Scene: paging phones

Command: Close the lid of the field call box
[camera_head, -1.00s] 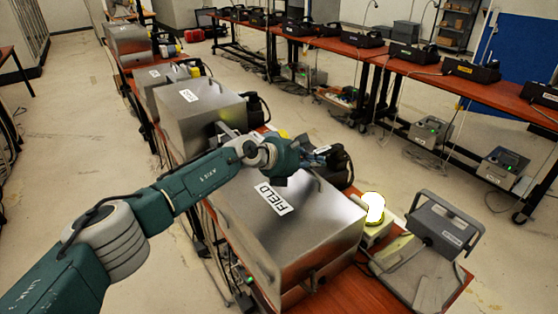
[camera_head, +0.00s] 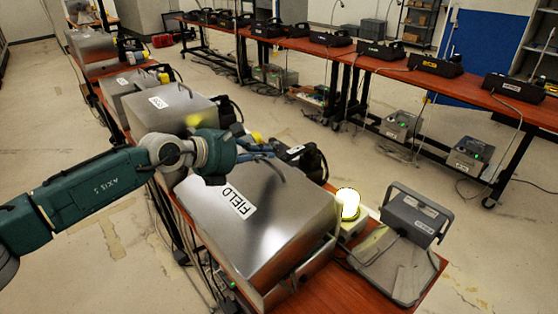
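The field call box (camera_head: 255,255) is a silver metal box with a white FIELD label on its lid, on the near end of the long red-brown table. Its lid (camera_head: 285,215) looks down or nearly down; a slanted strip shows along its near right edge, and I cannot tell whether it is fully shut. My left gripper (camera_head: 272,150) is over the far edge of the box, beside a dark handset. Its fingers are small and partly hidden, so I cannot tell their opening. My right gripper is not in view.
A lit yellow-white beacon lamp (camera_head: 348,204) and a grey device (camera_head: 415,217) on a plate stand right of the box. More silver boxes (camera_head: 172,115) line the table behind. A second table (camera_head: 395,66) holds several black phones. Floor between the tables is mostly open.

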